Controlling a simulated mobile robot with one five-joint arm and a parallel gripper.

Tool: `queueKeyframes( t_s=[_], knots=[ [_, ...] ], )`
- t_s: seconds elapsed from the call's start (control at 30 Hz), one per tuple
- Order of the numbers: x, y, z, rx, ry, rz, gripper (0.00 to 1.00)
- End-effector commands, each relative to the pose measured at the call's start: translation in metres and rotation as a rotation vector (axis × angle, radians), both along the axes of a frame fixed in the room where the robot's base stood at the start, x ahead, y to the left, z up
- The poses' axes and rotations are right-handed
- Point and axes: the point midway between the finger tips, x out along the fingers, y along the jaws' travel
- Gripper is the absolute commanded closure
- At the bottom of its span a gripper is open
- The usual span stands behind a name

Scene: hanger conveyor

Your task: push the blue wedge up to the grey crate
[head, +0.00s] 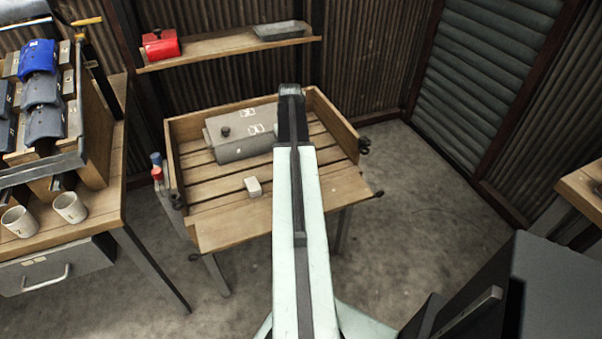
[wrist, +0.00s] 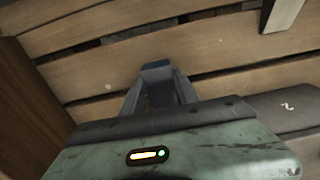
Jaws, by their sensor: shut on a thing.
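In the wrist view my gripper (wrist: 158,84) points down over the slatted bench. It is shut on a small dull blue-grey piece (wrist: 157,72) between the fingertips. This looks like the blue wedge, though its full shape is hidden. A grey box (head: 240,150) with a dark knob and white labels lies on the bench, left of my arm's end in the head view; it seems to be the grey crate. Its side shows at the right of the wrist view (wrist: 283,108), apart from the held piece. In the head view my arm hides the fingertips and the piece.
A small whitish block (head: 252,186) lies near the bench's front edge. The wooden bench (head: 215,228) has raised walls at its sides and back. A shelf (head: 225,50) above holds a red box and a grey tray. A table (head: 110,215) with mugs stands left.

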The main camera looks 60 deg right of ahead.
Motion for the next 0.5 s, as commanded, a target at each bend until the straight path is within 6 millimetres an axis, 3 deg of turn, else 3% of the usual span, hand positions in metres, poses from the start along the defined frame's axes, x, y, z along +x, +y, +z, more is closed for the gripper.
queueKeyframes(
  t_s=[0.37, 0.4, 0.5],
  knots=[
    [0.004, -0.0028, 0.0, 0.0, 0.0, 0.0, 0.94],
    [0.0039, -0.0028, 0.0, 0.0, 0.0, 0.0, 0.62],
    [0.0039, -0.0028, 0.0, 0.0, 0.0, 0.0, 0.39]
  ],
)
